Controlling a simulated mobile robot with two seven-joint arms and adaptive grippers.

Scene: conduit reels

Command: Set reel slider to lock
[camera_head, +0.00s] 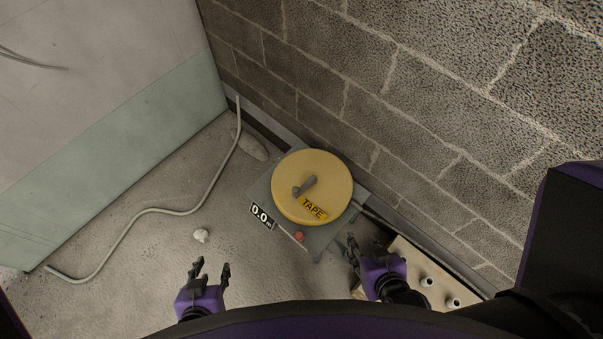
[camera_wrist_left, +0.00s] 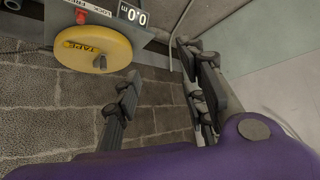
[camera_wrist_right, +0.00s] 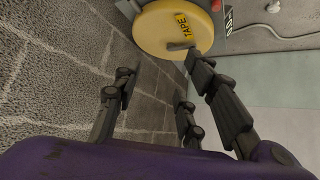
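The tape reel (camera_head: 330,178) is a round yellow disc with a grey crank handle and a TAPE label, on a grey base plate (camera_head: 318,240). A small red slider (camera_head: 299,236) sits on the plate's near side, beside the "0.0 m" display (camera_head: 262,217). The slider also shows at the top of the left wrist view (camera_wrist_left: 81,17), near lock/free lettering; its exact setting is unclear. My left gripper (camera_head: 211,268) is open and empty, left of and nearer than the plate. My right gripper (camera_head: 364,249) is open and empty, just right of the plate; the reel also appears in the right wrist view (camera_wrist_right: 172,28).
A block wall (camera_head: 430,100) rises behind the reel. A pale conduit (camera_head: 150,211) bends along the floor and up at the left. A beige box (camera_head: 412,262) with white tube ends lies by my right gripper.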

